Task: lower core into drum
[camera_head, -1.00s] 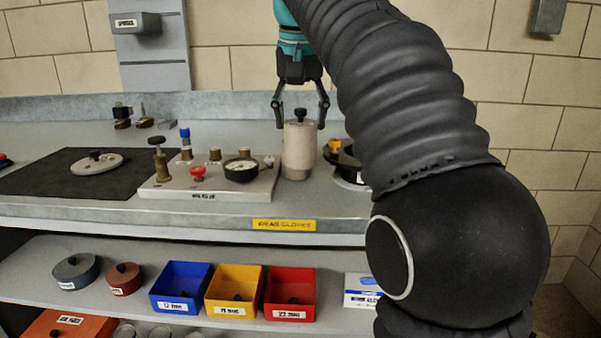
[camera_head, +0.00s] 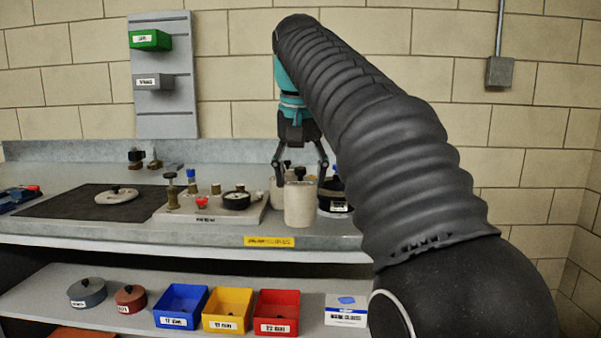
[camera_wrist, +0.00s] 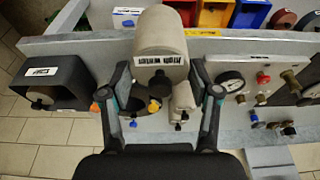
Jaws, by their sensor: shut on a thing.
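The pale cylindrical core (camera_head: 300,205), with a black knob on top, is upright between the fingers of my gripper (camera_head: 300,178). In the wrist view the core (camera_wrist: 162,38) shows large and labelled, with my gripper (camera_wrist: 160,80) shut on its sides. It looks close to the camera; its clearance above the bench is unclear. A dark container with a white label, apparently the drum (camera_head: 338,204), stands on the bench to the right of the core, partly behind my arm.
Another pale cylinder (camera_head: 276,192) stands behind and left of the core. A fixture plate (camera_head: 240,214) with a gauge and valves lies further left, then a dark mat (camera_head: 60,204) with a lid. Blue, yellow and red bins (camera_head: 276,314) sit on the shelf below.

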